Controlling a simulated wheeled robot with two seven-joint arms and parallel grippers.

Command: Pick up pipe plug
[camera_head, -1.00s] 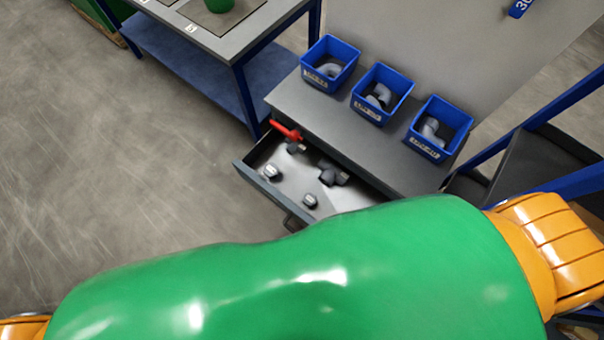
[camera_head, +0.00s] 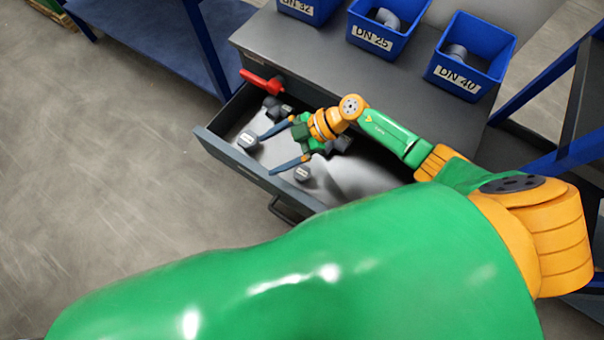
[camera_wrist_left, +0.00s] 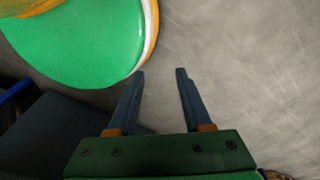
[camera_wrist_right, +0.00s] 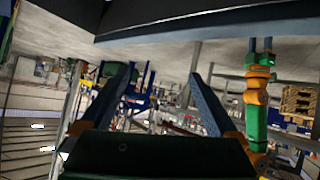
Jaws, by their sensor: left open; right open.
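Two small grey plug-like fittings with pale labels lie in the open drawer: one plug at the left (camera_head: 247,140) and one nearer the front (camera_head: 302,174). I cannot tell which is the pipe plug. My right gripper (camera_head: 267,155) is open and empty over the drawer, its fingers pointing left, with the left plug just beyond the fingertips and the front plug close to the lower finger. In the right wrist view, the open fingers (camera_wrist_right: 160,72) have nothing between them. My left gripper (camera_wrist_left: 161,71) is open and empty over bare floor; it is outside the head view.
The drawer (camera_head: 222,150) also holds a red-handled valve (camera_head: 262,83) and a dark fitting (camera_head: 342,143) partly behind my gripper. Blue bins marked DN 32 (camera_head: 305,8), DN 25 (camera_head: 372,40) and DN 40 (camera_head: 455,77) stand on the cabinet top (camera_head: 300,50).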

